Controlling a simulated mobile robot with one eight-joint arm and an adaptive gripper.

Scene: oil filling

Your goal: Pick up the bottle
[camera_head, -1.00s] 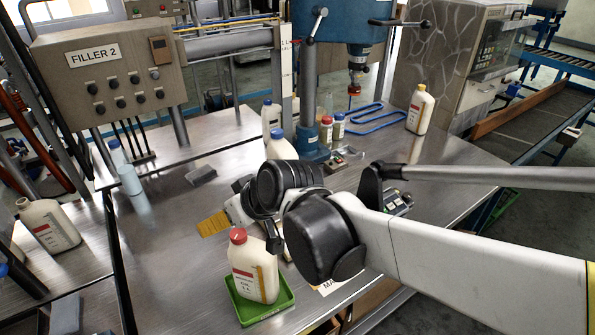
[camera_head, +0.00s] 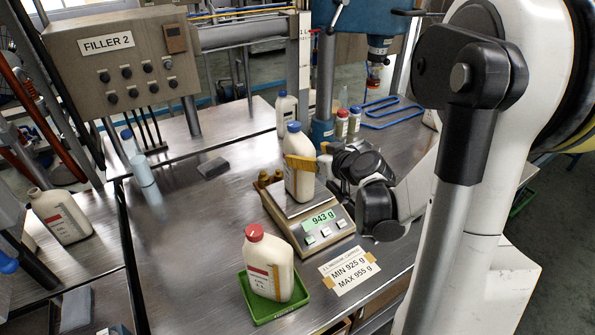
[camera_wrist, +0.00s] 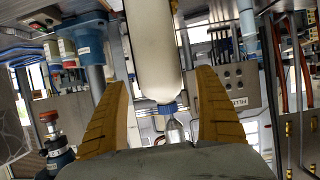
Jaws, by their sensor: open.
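A white bottle with a blue cap (camera_head: 299,186) stands upright on the weighing scale (camera_head: 312,236), whose display reads 943 g. My gripper (camera_head: 304,160) reaches it from the right at the upper part of the bottle. One yellow finger shows across the bottle's near side; the other is mostly hidden. In the wrist view, the bottle (camera_wrist: 155,50) appears inverted between the two spread yellow fingers, with a visible gap on each side. The gripper is open. A white bottle with a red cap (camera_head: 268,266) stands in a green tray (camera_head: 262,314) nearer the front.
A sign (camera_head: 349,271) reading MIN 925 g, MAX 955 g lies beside the scale. Another blue-capped bottle (camera_head: 286,114) stands behind, near the blue drill-like column (camera_head: 323,105). An uncapped bottle (camera_head: 61,216) is at the left. The metal table left of the scale is mostly clear.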

